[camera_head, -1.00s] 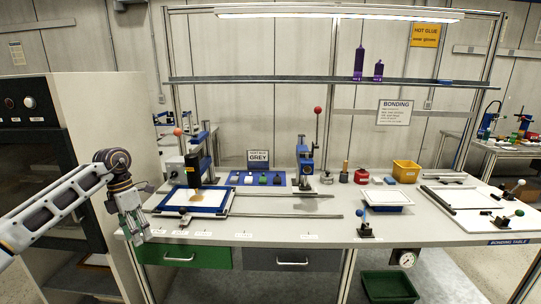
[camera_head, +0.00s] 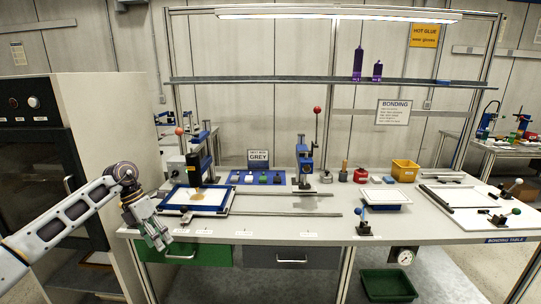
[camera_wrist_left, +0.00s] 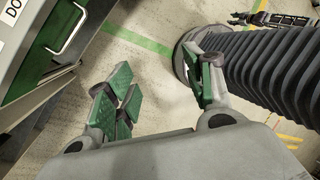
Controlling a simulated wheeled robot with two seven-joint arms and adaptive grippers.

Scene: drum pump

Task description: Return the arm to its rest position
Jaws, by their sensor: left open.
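My left arm comes in from the left in the head view, and its gripper (camera_head: 158,236) hangs at the bench's front left corner, in front of the green drawer (camera_head: 165,252). In the left wrist view the left gripper (camera_wrist_left: 165,92) has its green-padded fingers wide apart, with only floor between them. It is open and empty. In that view the green drawer (camera_wrist_left: 30,60) shows at the upper left, and my ribbed dark column stands at the right. My right gripper is not in the head view; a dark piece at the wrist view's top right is too small to tell.
The bonding table (camera_head: 270,225) holds a blue-framed tray (camera_head: 222,208) at its left, a blue lever press (camera_head: 305,160), a white tray with blue sides (camera_head: 388,196) and a yellow bin (camera_head: 405,170). A tall cabinet (camera_head: 110,130) stands left. A green bin (camera_head: 388,285) sits below.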

